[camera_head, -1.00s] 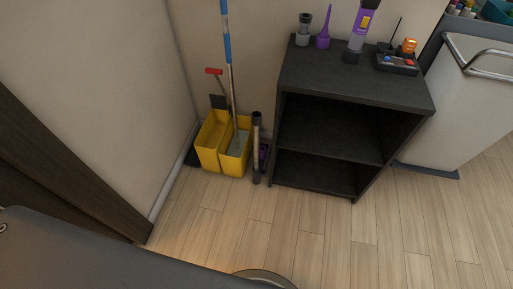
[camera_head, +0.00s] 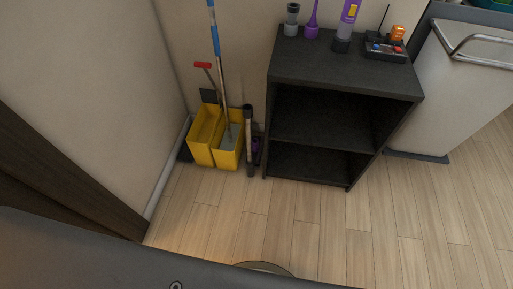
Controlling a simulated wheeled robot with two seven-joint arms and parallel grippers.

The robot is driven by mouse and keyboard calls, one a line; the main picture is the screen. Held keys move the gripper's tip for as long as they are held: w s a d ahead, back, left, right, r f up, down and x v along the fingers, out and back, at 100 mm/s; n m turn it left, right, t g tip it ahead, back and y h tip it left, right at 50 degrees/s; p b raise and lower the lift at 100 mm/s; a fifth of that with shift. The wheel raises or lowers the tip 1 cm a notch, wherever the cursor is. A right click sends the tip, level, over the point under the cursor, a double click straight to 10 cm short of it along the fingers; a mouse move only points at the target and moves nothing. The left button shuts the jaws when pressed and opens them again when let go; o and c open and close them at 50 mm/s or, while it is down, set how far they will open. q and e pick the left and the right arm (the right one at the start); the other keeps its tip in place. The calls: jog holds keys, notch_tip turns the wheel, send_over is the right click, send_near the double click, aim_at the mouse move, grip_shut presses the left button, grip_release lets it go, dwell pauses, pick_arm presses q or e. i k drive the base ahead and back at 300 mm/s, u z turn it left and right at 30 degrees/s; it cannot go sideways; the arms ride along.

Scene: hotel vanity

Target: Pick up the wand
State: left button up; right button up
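A dark, slim tube that looks like the wand (camera_head: 249,140) stands upright on the floor between the yellow bucket and the dark shelf unit. A small purple part (camera_head: 257,150) shows just behind it, mostly hidden. On top of the shelf unit stand a purple and grey handheld device (camera_head: 347,22), a purple narrow-tipped piece (camera_head: 312,22) and a grey and black piece (camera_head: 291,20); I cannot tell whether these belong with the wand. Neither of my grippers is in view.
A yellow two-part mop bucket (camera_head: 202,140) holds a blue-handled mop (camera_head: 216,42). The dark shelf unit (camera_head: 345,75) has empty compartments and carries a dark tray (camera_head: 385,48) on top. A pale bin (camera_head: 455,85) stands right. Wooden floor (camera_head: 320,225) in front is clear.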

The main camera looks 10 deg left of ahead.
aim_at(248, 108)
jog(key=z, duration=0.55)
jog(key=k, duration=0.65)
jog(key=z, duration=0.85)
jog(key=i, duration=1.45)
jog(key=u, duration=1)
jog(key=i, duration=0.35)
jog(key=u, duration=0.35)
